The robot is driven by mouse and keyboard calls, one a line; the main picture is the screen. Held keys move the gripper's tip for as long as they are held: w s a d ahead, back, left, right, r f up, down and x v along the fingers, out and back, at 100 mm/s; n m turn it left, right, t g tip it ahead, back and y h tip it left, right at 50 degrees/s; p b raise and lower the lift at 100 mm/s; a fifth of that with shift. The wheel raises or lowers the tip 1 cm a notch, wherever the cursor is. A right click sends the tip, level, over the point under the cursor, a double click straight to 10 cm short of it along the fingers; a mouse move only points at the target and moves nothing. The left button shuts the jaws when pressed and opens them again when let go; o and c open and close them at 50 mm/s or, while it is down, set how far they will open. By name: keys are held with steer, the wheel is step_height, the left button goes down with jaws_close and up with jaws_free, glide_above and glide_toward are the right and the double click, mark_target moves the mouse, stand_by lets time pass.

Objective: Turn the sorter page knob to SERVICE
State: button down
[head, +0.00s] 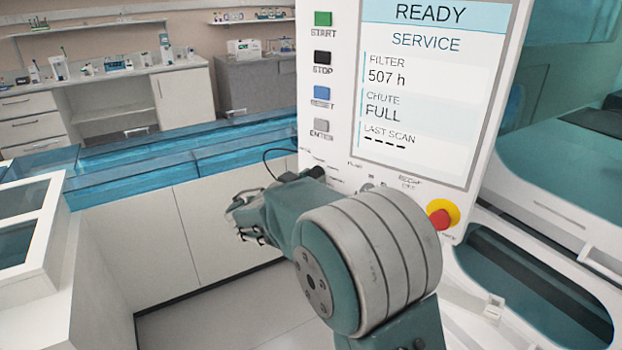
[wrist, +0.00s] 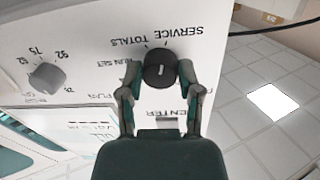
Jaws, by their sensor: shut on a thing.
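The page knob (wrist: 158,70) is round and dark, with a short white mark on its face. In the wrist view it sits between the fingers of my gripper (wrist: 161,75), which is shut on it. The words SERVICE and TOTALS show upside down on the white panel beside the knob, with more labels nearby. The screen (head: 420,100) there reads READY and SERVICE, with lines for FILTER, CHUTE and LAST SCAN.
A grey knob (wrist: 47,78) with numbers around it stands on the same panel. A red stop button (head: 440,219) on a yellow base is at the panel's lower right. START (head: 323,19), STOP (head: 322,57), RESET (head: 321,92) and ENTER (head: 321,125) buttons line the panel's left side.

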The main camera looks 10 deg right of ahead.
steer(key=shift+f+m, duration=0.2)
steer(key=shift+m, duration=0.3)
steer(key=shift+c, duration=1.3)
jaws_free()
steer(key=shift+w, duration=0.1)
steer(key=shift+r, duration=0.1)
steer(key=v, duration=1.2)
